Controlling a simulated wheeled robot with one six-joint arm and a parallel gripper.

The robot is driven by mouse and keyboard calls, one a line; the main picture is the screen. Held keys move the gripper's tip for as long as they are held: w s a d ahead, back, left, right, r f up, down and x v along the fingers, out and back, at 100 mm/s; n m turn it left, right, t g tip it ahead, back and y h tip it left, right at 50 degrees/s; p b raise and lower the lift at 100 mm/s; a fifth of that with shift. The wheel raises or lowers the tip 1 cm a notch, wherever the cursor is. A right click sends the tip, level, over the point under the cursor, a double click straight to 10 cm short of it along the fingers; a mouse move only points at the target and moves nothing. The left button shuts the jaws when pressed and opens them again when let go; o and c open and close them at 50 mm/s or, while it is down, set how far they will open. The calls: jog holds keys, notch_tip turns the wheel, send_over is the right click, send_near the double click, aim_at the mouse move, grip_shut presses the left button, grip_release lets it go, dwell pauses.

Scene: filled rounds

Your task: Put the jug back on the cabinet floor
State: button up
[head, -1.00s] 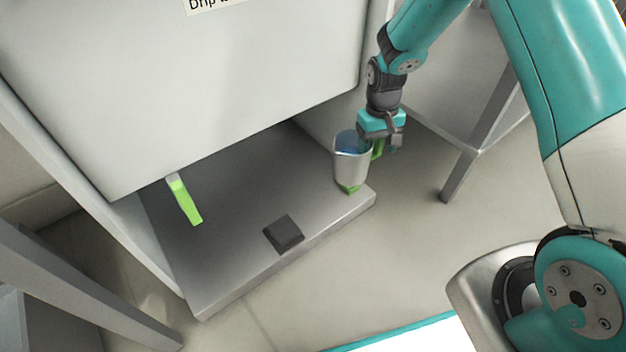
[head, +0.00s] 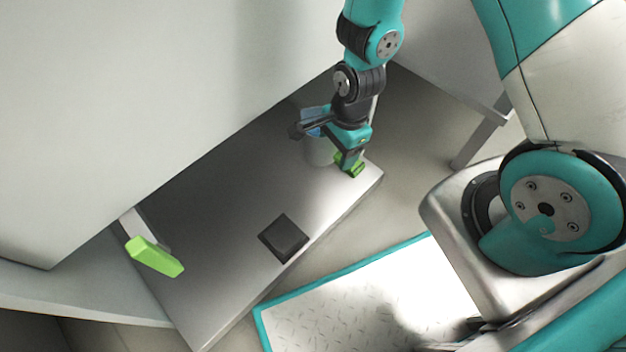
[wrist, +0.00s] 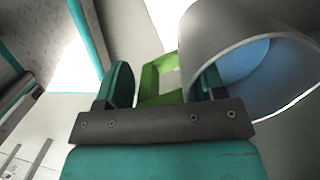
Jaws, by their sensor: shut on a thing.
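The jug (head: 317,152) is a grey cup with blue inside and a green handle. It is over the right end of the grey cabinet floor (head: 215,225), partly hidden behind my gripper (head: 350,162). My gripper is shut on the green handle, which shows between the two fingers (wrist: 160,85) in the wrist view. There the jug's open mouth and blue inside (wrist: 245,75) are at the right. I cannot tell whether the jug's base touches the floor.
A dark square block (head: 283,238) lies on the cabinet floor near its front edge. A bright green bar (head: 154,257) on a pale stem is at the left. The large cabinet panel (head: 130,110) overhangs the floor's back. A table leg (head: 478,140) stands at right.

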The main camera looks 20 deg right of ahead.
jog(key=shift+m, duration=0.4)
notch_tip(320, 180, down, 20)
jog(key=b, duration=1.2)
jog(key=shift+a+f, duration=0.15)
jog(key=shift+f, duration=0.05)
jog(key=shift+r, duration=0.1)
jog(key=o, duration=1.4)
jog(key=shift+c, duration=0.2)
